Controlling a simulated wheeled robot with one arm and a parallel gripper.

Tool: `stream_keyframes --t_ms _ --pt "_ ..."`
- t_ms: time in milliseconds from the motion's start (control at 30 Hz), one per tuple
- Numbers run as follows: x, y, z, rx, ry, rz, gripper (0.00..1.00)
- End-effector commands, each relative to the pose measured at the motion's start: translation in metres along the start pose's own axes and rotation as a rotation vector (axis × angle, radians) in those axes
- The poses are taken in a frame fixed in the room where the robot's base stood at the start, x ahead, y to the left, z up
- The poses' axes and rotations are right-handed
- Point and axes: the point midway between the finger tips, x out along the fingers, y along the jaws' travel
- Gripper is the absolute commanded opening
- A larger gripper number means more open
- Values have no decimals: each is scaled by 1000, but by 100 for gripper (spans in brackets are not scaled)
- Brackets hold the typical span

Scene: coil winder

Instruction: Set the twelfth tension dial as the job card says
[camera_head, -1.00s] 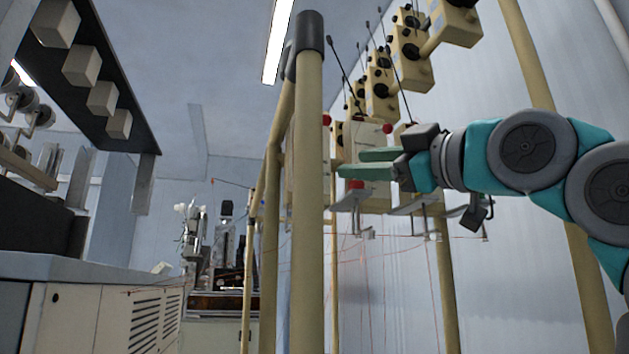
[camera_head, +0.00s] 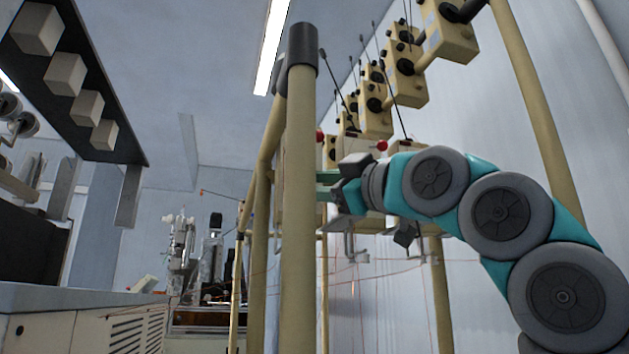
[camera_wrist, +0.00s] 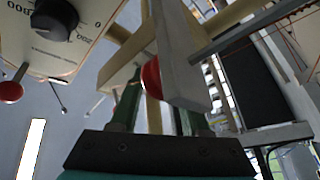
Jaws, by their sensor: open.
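My gripper (camera_head: 326,186) reaches left behind the cream frame post in the head view, its green fingers partly hidden. In the wrist view my gripper (camera_wrist: 158,103) is open, with a red round part (camera_wrist: 151,77) and a grey plate edge showing beyond and between the fingers. Touching or apart, I cannot tell. A black dial knob (camera_wrist: 55,18) sits on a cream panel (camera_wrist: 88,45) with printed numbers at the upper left, outside the fingers. Several cream tension units (camera_head: 408,75) with black knobs line a sloping rail. I cannot tell which dial is the twelfth. No job card is readable.
A thick cream post (camera_head: 301,210) stands close in front of my gripper. Red balls (camera_head: 381,146) and thin black rods stick out near the units. Fine red threads hang below my arm. A grey-topped cabinet (camera_head: 75,298) stands at the left.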

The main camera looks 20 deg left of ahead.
Motion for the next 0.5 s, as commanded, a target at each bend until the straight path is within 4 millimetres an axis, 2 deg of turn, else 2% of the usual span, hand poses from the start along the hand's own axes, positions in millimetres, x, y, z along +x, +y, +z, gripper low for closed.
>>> stream_keyframes --t_ms 233,500 --pt "0 0 0 -1 0 0 45" --pt "0 0 0 -1 1 0 15"
